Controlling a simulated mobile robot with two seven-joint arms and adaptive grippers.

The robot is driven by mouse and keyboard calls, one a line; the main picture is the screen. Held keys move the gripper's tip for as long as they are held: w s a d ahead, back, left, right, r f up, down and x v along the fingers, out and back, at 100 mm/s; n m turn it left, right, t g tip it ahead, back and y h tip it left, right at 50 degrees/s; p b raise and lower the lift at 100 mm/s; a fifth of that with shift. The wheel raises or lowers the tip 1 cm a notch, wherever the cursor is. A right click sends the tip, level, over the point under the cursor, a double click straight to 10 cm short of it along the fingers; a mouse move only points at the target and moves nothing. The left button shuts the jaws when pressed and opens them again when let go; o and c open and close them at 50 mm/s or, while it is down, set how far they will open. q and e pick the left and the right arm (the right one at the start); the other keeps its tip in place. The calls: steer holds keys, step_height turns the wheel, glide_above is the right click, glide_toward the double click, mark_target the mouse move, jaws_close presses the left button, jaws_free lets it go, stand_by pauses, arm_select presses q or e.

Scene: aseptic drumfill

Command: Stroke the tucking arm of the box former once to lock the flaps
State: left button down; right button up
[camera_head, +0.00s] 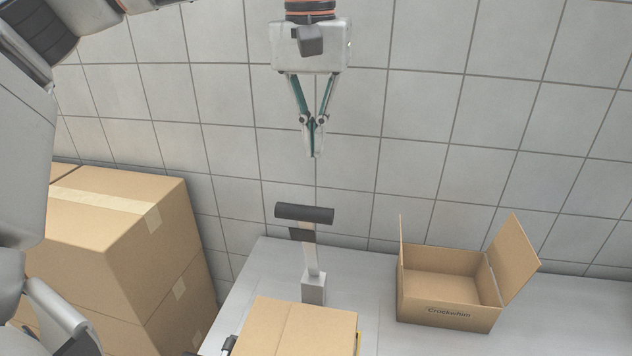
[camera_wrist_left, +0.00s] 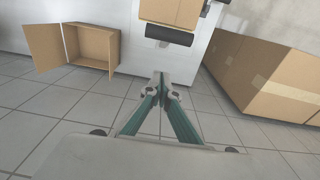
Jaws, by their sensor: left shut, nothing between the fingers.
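The tucking arm is a pale upright lever topped by a dark cross handle (camera_head: 304,214), rising from a grey block on the bench. The dark handle also shows in the left wrist view (camera_wrist_left: 170,36). A closed cardboard box (camera_head: 295,328) sits in front of the lever, its top flaps down; part of it shows in the left wrist view (camera_wrist_left: 172,10). The rest of the box former is mostly hidden under this box. My left gripper (camera_head: 313,154) is shut and empty, pointing down, and appears above the handle and apart from it. My right gripper is out of view.
An open cardboard box (camera_head: 448,312) with raised flaps stands on the right of the grey bench (camera_head: 375,270). Large taped cartons (camera_head: 110,235) are stacked left of the bench. A tiled surface (camera_head: 430,110) fills the background. Bare bench lies between the lever and the open box.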

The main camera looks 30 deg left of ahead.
arm_select(q)
steer(key=shift+w+a+r, duration=0.15)
steer(key=shift+a+r, duration=0.25)
steer(key=shift+a, duration=0.05)
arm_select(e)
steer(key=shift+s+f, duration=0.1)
arm_select(q)
steer(key=s+f, duration=0.1)
steer(key=f, duration=0.2)
steer(key=s+f, duration=0.1)
steer(key=f, duration=0.2)
steer(key=s+f+b, duration=0.1)
steer(key=f, duration=0.2)
steer(key=shift+d, duration=0.4)
steer(key=shift+s, duration=0.1)
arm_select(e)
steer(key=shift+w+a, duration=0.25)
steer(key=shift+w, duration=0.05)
